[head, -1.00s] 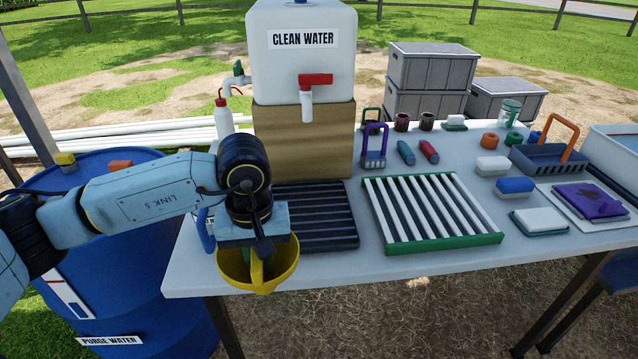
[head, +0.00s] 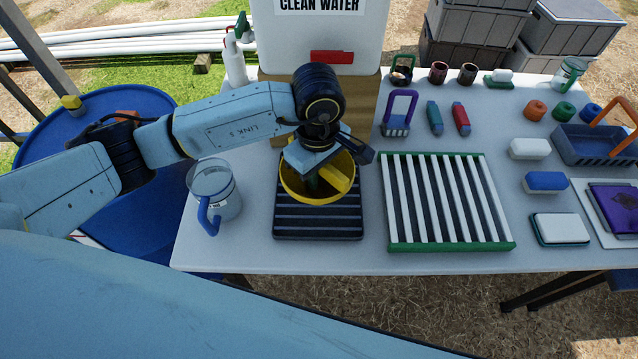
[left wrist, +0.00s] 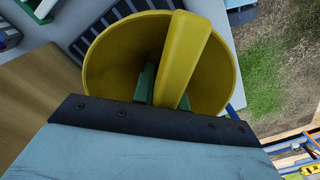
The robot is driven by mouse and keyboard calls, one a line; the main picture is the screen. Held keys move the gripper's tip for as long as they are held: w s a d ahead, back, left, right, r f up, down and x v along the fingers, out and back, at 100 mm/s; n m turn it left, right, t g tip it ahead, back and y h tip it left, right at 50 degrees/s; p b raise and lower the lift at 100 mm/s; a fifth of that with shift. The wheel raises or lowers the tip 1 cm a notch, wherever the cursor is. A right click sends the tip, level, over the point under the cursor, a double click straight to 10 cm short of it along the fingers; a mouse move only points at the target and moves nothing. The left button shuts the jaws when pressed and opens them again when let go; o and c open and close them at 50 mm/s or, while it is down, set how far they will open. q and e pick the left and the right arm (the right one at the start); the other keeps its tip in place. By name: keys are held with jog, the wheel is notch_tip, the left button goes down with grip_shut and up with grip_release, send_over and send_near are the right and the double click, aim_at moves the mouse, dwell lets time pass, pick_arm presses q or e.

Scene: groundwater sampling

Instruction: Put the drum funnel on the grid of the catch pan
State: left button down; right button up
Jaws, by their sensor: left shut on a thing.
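The yellow drum funnel (head: 306,198) is held by my left gripper (head: 322,182), over the dark catch pan with its slatted grid (head: 318,225). The funnel's wide mouth faces up and covers the back part of the grid. In the left wrist view the funnel bowl (left wrist: 112,62) fills the middle, and the green fingertips (left wrist: 160,88) are shut at its yellow bar-like handle (left wrist: 190,55). The funnel's spout is hidden, so I cannot tell whether it touches the grid. My right gripper is not in view.
A clear jug with a blue handle (head: 224,195) stands left of the pan. A green-framed white slatted rack (head: 450,246) lies close on the right. The water tank (head: 330,30) on its wooden stand is behind. The blue drum (head: 75,140) is at left.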

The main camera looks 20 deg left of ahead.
pick_arm(q)
jog(key=shift+w+f, duration=0.1)
jog(key=shift+f, duration=2.25)
jog(key=shift+f, duration=0.1)
jog(key=c, duration=1.4)
grip_release()
notch_tip(320, 180, up, 12)
jog(key=shift+r, duration=0.15)
